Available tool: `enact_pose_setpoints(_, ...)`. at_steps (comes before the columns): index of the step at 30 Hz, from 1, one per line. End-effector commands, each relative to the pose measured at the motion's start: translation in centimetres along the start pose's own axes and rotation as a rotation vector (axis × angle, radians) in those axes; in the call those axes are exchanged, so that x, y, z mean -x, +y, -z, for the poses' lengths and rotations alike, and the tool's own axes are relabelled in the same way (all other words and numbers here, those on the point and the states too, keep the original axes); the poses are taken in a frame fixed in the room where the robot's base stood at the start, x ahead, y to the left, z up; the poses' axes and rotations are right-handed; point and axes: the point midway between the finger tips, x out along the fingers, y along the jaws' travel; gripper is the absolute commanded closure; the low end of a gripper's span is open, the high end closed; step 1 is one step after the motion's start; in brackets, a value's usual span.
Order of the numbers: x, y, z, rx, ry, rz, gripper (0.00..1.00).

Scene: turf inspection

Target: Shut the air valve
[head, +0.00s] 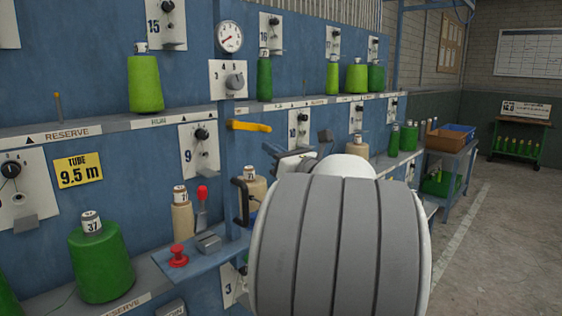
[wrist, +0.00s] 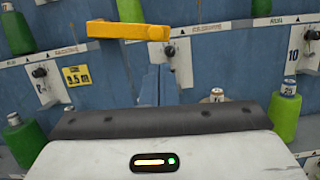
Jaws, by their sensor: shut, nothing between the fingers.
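The air valve shows as a yellow lever (head: 250,126) on the blue post beneath the round gauge (head: 230,37). It lies about level, with its free end to the right in the head view. In the wrist view the yellow lever (wrist: 125,30) is large and near, above my gripper's body and running left to right. My gripper (head: 284,156) is shut and empty, below and right of the lever in the head view. A gap shows between them there.
A small blue shelf (head: 208,258) below the lever carries a red mushroom button (head: 178,254) and a red-tipped lever (head: 202,205). A black handle (head: 243,202) stands near it. Green yarn cones (head: 102,262) line the rack. Open floor (head: 500,240) lies to the right.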

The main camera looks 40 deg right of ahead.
Motion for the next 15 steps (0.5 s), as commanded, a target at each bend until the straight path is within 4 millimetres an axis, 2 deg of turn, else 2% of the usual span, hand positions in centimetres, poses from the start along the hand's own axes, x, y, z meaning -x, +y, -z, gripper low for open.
enact_pose_setpoints(1, -0.16, 0.02, -0.75, 0.003, 0.0, -0.001, 1.0)
enact_pose_setpoints(6, -0.34, 0.02, -1.59, 0.001, 0.0, 0.0, 1.0)
enact_pose_setpoints(15, -0.32, 0.0, -1.65, 0.0, 0.0, 0.0, 1.0)
